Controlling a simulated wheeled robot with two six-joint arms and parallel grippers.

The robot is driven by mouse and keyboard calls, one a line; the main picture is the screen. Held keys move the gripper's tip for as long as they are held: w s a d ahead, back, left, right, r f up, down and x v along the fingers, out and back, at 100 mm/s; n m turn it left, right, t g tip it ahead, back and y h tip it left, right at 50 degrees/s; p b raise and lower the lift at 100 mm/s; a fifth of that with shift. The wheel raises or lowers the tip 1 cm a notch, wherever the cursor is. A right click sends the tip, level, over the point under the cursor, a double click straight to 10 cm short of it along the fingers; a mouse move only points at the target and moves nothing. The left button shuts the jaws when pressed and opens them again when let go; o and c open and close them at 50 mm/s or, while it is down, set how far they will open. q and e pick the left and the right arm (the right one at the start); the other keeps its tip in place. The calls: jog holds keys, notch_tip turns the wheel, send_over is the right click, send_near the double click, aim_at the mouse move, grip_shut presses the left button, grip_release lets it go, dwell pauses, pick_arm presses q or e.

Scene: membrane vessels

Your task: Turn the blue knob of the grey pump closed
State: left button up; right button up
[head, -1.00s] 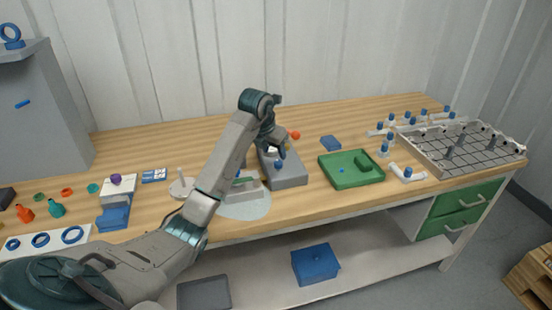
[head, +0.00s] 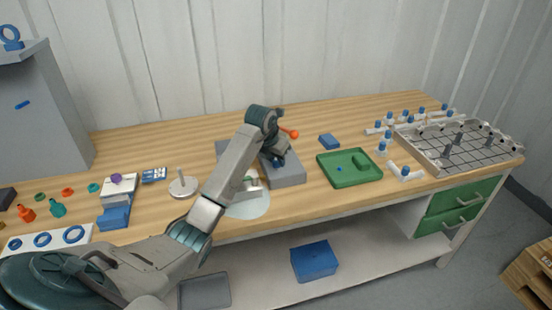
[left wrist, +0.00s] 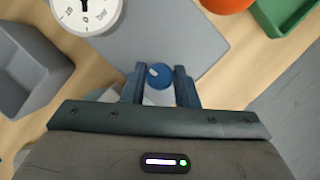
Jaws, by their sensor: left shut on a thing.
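The grey pump (head: 288,176) is a grey box on the bench, partly hidden behind my left arm in the head view. Its flat grey top also shows in the left wrist view (left wrist: 165,35). The blue knob (left wrist: 158,75) is round with a small pale mark near its upper left. My left gripper (left wrist: 159,82) is shut on the knob, with one finger on each side of it. In the head view the left gripper (head: 277,160) is over the pump and its fingertips are hard to make out. My right gripper is not in view.
A white dial gauge (left wrist: 88,14) sits beside the grey top. An orange ball-like part (head: 292,133) is behind the pump. A white disc stand (head: 183,188) is left of my arm.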

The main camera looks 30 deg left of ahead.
pick_arm(q)
jog(key=shift+f+m, duration=0.1)
jog(key=shift+m, duration=0.4)
jog(key=shift+m+h+b, duration=0.3)
jog(key=o, duration=1)
